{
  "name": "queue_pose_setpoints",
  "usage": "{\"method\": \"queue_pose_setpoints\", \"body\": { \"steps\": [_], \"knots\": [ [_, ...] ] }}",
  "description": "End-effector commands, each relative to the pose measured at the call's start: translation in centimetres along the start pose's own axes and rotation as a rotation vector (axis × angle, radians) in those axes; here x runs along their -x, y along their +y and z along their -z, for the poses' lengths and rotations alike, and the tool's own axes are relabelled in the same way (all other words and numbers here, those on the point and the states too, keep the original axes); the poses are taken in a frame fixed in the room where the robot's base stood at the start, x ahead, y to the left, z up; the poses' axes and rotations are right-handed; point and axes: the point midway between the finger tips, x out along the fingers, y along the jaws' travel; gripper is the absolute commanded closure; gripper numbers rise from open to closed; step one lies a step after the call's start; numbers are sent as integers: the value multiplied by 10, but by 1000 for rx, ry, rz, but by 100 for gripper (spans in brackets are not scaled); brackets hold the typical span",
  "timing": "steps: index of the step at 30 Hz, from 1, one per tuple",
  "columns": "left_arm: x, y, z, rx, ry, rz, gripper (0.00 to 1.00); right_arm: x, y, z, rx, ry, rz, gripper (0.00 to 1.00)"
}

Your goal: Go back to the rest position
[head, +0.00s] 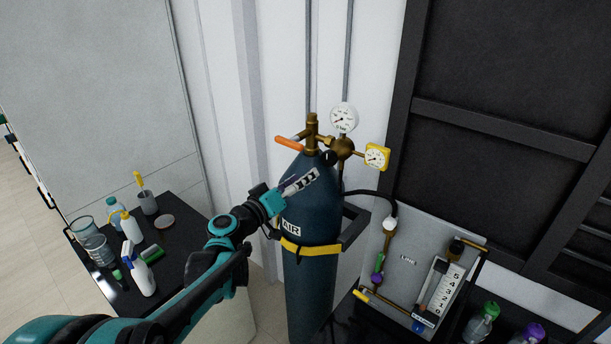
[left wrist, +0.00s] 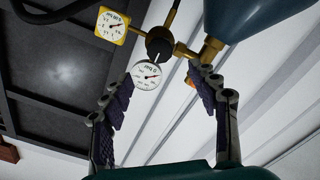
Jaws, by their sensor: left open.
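My left arm reaches in from the lower left in the head view. Its gripper (head: 300,184) is in front of the dark blue air cylinder (head: 312,215), below the brass valve and regulator. In the left wrist view the left gripper (left wrist: 165,95) is open, with its two dark padded fingers apart and nothing held between them. The white gauge (left wrist: 146,75) and brass fittings show beyond the fingers. Whether the gripper touches the cylinder I cannot tell. My right gripper is not in view.
The regulator carries a white gauge (head: 343,117) and a yellow gauge (head: 376,156). A yellow strap (head: 310,248) holds the cylinder. A black table (head: 178,240) with bottles stands at left. A flow panel (head: 408,262) and capped bottles stand at right.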

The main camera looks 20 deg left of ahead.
Motion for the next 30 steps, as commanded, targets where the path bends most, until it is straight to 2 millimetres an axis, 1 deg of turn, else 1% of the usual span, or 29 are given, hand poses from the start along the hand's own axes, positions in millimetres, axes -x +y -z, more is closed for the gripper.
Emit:
{"method": "queue_pose_setpoints", "body": {
  "steps": [5, 7, 8, 10, 11, 14, 15, 17, 18, 20, 21, 23, 24, 25, 27, 30],
  "knots": [
    [0, 0, 0, 0, 0, 0, 40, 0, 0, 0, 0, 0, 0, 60],
    [0, 1, -3, -2, -6, 0, 40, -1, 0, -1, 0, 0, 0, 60],
    [1, 2, -7, -4, -15, 1, 40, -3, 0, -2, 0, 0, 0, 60],
    [6, 5, -27, -16, -58, 7, 40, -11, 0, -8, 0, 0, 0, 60],
    [9, 7, -40, -23, -88, 11, 40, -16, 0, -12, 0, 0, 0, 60],
    [29, 12, -102, -62, -226, 46, 40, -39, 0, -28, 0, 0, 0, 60],
    [41, 11, -131, -81, -292, 71, 40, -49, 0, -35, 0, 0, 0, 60],
    [64, 7, -176, -113, -393, 119, 40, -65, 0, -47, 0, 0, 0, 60],
    [81, 2, -204, -138, -457, 156, 40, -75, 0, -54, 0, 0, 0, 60],
    [109, -10, -242, -176, -544, 221, 40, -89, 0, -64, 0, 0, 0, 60],
    [128, -20, -265, -202, -594, 269, 40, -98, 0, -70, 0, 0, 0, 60],
    [156, -36, -294, -244, -659, 344, 40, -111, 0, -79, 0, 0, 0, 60],
    [174, -48, -310, -272, -693, 393, 40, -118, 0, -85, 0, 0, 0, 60],
    [187, -56, -320, -290, -714, 429, 40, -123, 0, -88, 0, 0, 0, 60],
    [212, -74, -338, -332, -748, 506, 40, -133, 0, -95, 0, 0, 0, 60],
    [237, -92, -350, -376, -772, 588, 40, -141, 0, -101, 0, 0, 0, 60]
  ]
}}
